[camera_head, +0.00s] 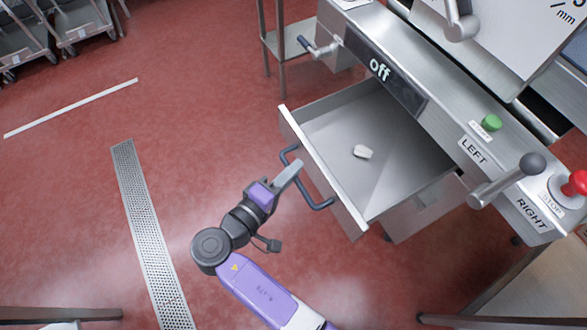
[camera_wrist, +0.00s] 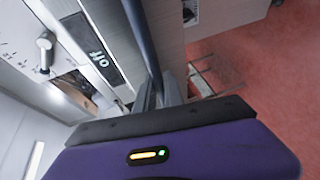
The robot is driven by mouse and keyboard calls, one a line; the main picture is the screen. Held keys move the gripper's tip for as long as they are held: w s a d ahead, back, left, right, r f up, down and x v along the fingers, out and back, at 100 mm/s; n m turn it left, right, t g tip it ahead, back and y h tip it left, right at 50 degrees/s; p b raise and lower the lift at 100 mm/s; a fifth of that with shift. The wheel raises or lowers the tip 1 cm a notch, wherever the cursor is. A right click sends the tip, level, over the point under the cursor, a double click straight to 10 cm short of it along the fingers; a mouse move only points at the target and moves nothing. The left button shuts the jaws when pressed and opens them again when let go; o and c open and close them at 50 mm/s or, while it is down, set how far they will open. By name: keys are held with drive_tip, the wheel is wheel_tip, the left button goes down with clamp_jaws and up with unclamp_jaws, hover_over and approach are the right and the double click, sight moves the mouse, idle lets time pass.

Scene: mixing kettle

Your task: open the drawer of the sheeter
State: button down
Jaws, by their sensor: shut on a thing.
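The sheeter (camera_head: 415,85) is a grey metal machine at the right in the head view. Its drawer (camera_head: 330,115) is pulled well out, and its inside shows. A small pale lump (camera_head: 362,152) lies on the drawer floor. A dark bar handle (camera_head: 318,205) runs along the drawer's front. My gripper (camera_head: 294,168) is at this front, shut on the handle near its upper left part. In the wrist view the handle (camera_wrist: 141,40) runs as a dark bar down to my fingers (camera_wrist: 158,92). The exact finger contact is partly hidden.
The sheeter's panel has an "off" display, a green start button (camera_head: 491,122), a red stop button (camera_head: 575,183) and a lever (camera_head: 508,180). A metal table leg (camera_head: 279,50) stands behind the drawer. Red floor left of the drawer is clear, with a drain grate (camera_head: 150,235).

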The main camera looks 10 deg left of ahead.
drive_tip(key=c, duration=1.5)
unclamp_jaws()
drive_tip(key=shift+o, duration=0.2)
drive_tip(key=v, duration=0.7)
drive_tip(key=shift+s+a+b, duration=0.15)
drive_tip(key=shift+s+b, duration=0.15)
drive_tip(key=shift+b, duration=0.05)
